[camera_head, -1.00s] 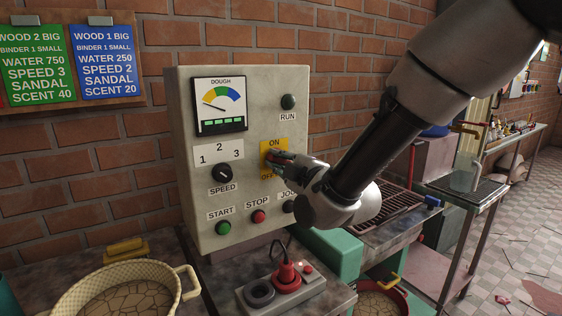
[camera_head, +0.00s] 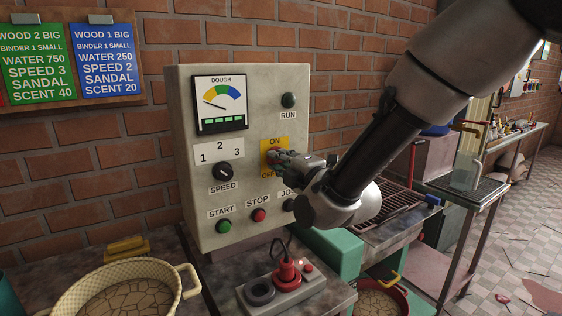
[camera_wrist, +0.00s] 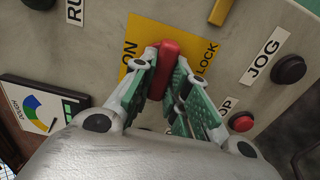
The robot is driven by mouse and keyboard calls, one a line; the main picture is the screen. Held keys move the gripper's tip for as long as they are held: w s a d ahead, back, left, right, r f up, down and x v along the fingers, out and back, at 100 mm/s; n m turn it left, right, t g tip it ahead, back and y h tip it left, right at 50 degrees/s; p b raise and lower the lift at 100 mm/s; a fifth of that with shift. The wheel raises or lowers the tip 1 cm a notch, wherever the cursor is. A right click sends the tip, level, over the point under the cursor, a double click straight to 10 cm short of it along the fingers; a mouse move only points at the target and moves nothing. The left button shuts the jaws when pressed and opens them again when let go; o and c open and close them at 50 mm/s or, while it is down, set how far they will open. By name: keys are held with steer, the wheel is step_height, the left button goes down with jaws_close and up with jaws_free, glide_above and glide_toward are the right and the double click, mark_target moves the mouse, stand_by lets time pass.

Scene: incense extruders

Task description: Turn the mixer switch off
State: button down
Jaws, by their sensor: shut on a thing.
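The mixer switch is a red handle (camera_wrist: 164,58) on a yellow plate (camera_head: 267,147) marked ON above and OFF below, on the grey control panel (camera_head: 250,100). My gripper (camera_head: 279,158) is at the switch, with its fingers on either side of the red handle and shut on it. In the wrist view the green-padded fingers (camera_wrist: 160,85) hold the handle, between the ON label and the LOCK label. The fingers hide part of the handle and the plate in the head view.
The panel also carries a speed knob (camera_head: 223,172), a green start button (camera_head: 224,226), a red stop button (camera_head: 259,215), a jog button (camera_wrist: 289,70) and a run lamp (camera_head: 289,101).

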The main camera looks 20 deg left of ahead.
steer(key=c, duration=1.4)
jaws_free()
steer(key=v, duration=1.2)
steer(key=shift+s, duration=0.1)
